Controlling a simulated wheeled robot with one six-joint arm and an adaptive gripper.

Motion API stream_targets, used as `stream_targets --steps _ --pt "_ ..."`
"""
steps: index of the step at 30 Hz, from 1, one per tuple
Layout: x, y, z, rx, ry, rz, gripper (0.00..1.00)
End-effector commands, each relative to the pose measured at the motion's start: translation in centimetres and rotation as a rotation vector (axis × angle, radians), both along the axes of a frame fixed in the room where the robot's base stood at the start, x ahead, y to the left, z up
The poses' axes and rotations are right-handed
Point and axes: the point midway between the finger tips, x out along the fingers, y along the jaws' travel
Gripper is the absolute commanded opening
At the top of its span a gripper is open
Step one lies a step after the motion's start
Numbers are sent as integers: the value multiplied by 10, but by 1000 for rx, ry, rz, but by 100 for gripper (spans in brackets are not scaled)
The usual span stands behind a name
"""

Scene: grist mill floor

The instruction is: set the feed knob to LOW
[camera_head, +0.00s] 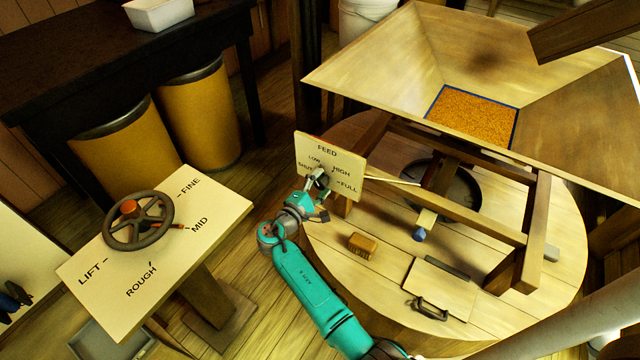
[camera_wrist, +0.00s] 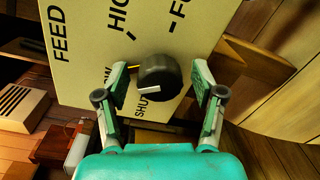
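The feed panel (camera_head: 345,160) is a pale board lettered FEED, SHUT, LOW, HIGH and FULL. It stands at the table's edge and also fills the upper wrist view (camera_wrist: 90,30), turned on its side. The feed knob (camera_wrist: 158,72) is dark and round with a white pointer mark. The mark points left and slightly down in the wrist view, near the SHUT lettering. My gripper (camera_wrist: 160,78) is open, one finger on each side of the knob, with gaps visible. In the head view my gripper (camera_head: 318,184) is in front of the panel and largely hides the knob.
A handwheel (camera_head: 138,220) sits on a stand lettered LIFT, ROUGH, MID and FINE at left. The round millstone casing (camera_head: 330,255) carries a small brown block (camera_head: 363,245) and a hatch with a handle (camera_head: 440,290). A wooden hopper (camera_head: 390,60) with grain is above.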

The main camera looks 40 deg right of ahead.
Motion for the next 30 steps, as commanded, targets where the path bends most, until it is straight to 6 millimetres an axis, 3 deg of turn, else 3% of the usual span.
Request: stream_targets --steps 11,24,30 --pt "-4 11 0 -1 0 1 68" --pt "-33 88 3 -1 0 4 68" --pt "-41 107 3 -1 0 1 68"
